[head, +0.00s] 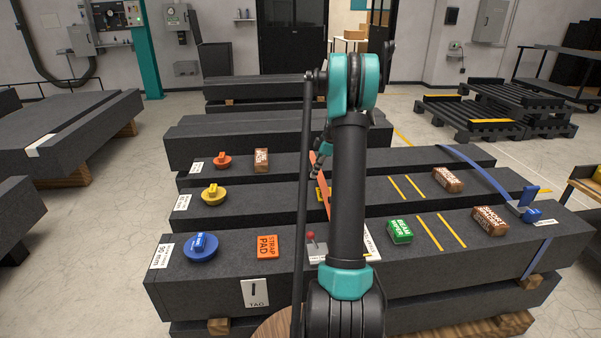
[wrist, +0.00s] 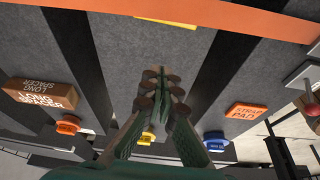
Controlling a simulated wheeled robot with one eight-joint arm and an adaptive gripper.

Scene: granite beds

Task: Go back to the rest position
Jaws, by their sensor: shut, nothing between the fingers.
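My gripper (wrist: 162,84) shows in the wrist view with its fingers together and nothing between them. In the head view my arm reaches forward over the middle of the granite beams, and my gripper (head: 317,168) is partly hidden beside the arm, above the middle beams near an orange strip (head: 325,185). The wrist view shows the orange strip (wrist: 240,34) crossing the top, beyond the fingertips. A brown long spacer (wrist: 40,94) lies left of the fingers and an orange strap pad (wrist: 246,111) lies to the right. I cannot tell the exact height above the stone.
On the beams stand a blue knob (head: 201,247), a yellow knob (head: 214,195), an orange knob (head: 222,161), a green block (head: 399,231), brown blocks (head: 490,221) and a red-topped joystick (head: 311,239). Black pallets (head: 497,112) stand at the back right. Floor is clear at left (head: 90,260).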

